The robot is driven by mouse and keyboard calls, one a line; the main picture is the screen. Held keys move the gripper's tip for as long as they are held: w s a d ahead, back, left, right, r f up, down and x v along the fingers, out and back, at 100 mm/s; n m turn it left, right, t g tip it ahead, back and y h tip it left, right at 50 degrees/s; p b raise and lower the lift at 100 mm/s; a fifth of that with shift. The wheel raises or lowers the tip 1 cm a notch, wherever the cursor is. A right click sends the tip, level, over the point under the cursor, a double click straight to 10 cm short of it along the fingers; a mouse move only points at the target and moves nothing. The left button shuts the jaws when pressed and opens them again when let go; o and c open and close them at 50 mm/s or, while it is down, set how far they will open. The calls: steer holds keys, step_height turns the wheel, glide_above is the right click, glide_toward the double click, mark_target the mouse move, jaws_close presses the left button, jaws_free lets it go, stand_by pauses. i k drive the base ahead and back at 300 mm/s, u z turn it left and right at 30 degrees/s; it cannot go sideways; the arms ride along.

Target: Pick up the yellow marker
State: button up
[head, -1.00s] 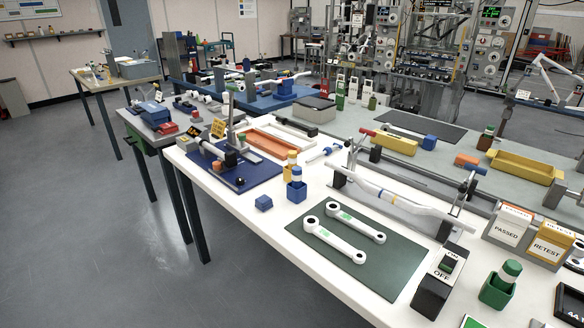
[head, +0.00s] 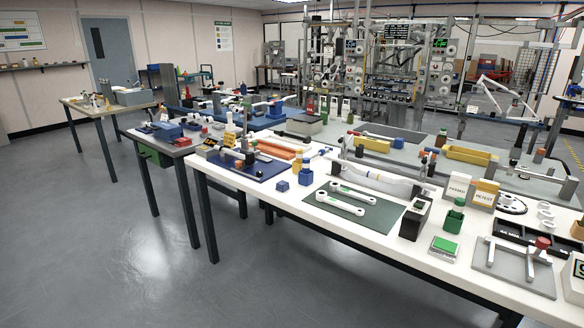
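A small upright yellow item (head: 297,161), which looks like the yellow marker, stands on the white bench (head: 265,205) near its middle. It is small, and I cannot tell whether it sits in a holder. A blue holder with a blue-topped item (head: 306,174) stands just in front of it, to the right, and partly overlaps it. A blue cube (head: 283,186) lies to the front left. My gripper is not in view.
A green mat with two white link parts (head: 387,227) lies to the right. A blue board (head: 245,173) with a fixture lies to the left. A green holder (head: 454,218) and a black switch box (head: 414,219) stand further right. The floor (head: 230,275) before the bench is clear.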

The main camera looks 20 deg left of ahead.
mark_target(299, 152)
steer(key=u, duration=0.65)
steer(key=i, duration=0.5)
steer(key=u, duration=1.45)
steer(key=i, duration=1.65)
steer(key=z, duration=0.6)
steer(key=i, duration=0.7)
steer(key=z, duration=1.05)
steer(key=i, duration=0.35)
steer(key=z, duration=0.4)
